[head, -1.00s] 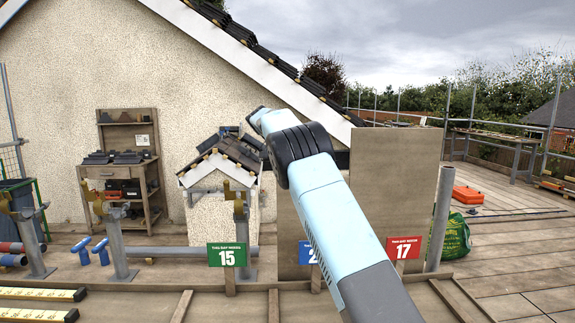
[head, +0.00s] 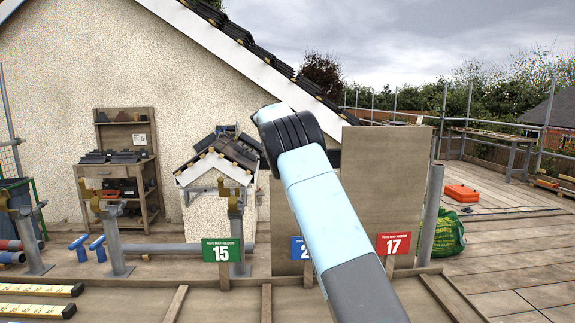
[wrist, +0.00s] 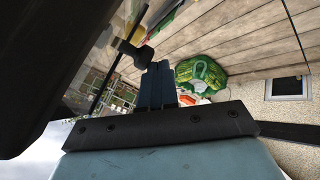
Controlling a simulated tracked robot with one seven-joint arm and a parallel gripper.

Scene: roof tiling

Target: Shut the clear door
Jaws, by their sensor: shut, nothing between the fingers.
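My gripper (wrist: 158,68) shows in the wrist view, its two dark blue fingers together and empty. Just left of the fingertips is a dark handle-like block on a thin black bar (wrist: 115,75). This looks like the edge of the clear door, but the pane itself is hard to make out. I cannot tell whether the fingertips touch the block or how far the door stands open. In the head view my own arm hides the gripper, and I cannot pick out the clear door there.
A tall board (head: 385,180) stands behind my arm, with numbered signs at its foot, one red (head: 393,244). A green bag (head: 449,235) and an orange case (head: 461,193) lie on the decking to the right. A small tiled model roof (head: 222,155) stands left of my arm.

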